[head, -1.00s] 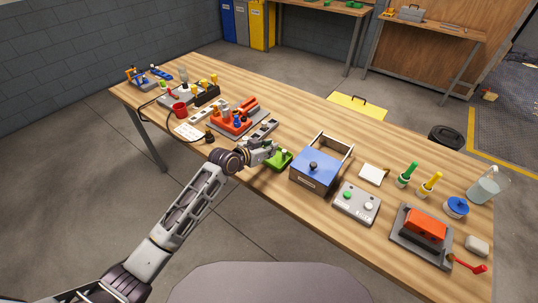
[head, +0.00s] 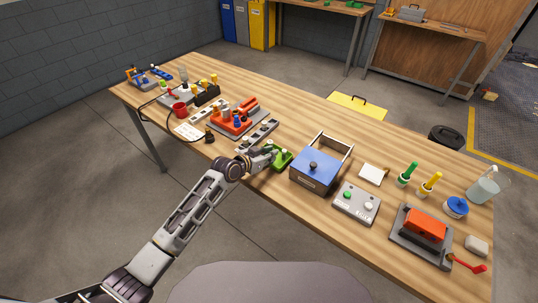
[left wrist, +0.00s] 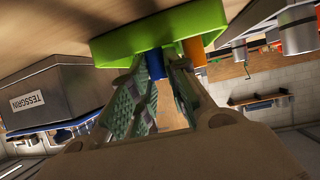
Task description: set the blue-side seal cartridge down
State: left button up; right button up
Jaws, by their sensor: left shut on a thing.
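A green tray (head: 283,161) sits near the table's front edge; it also shows large at the top of the left wrist view (left wrist: 115,47). My left gripper (head: 273,149) is at this tray, left of the blue-lidded box. In the left wrist view my left gripper (left wrist: 165,72) has its fingers closed around a blue piece (left wrist: 155,62), which I take for the blue-side seal cartridge, against or just at the tray. An orange piece (left wrist: 195,50) stands beside it. The fingers hide much of the held piece, so I cannot tell if it is seated. My right gripper is not in view.
The blue-lidded box (head: 317,167) stands close on the right of the tray. A button panel (head: 357,203) and an orange press (head: 425,227) are further right.

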pick_arm(q)
jog(key=shift+f, duration=0.15)
jog(key=o, duration=0.6)
jog(key=shift+c, duration=0.2)
jog(key=shift+r, duration=0.2)
jog(key=v, duration=1.2)
dwell(0.4)
jog(key=shift+s+d+f, duration=0.1)
jog(key=shift+s, duration=0.05)
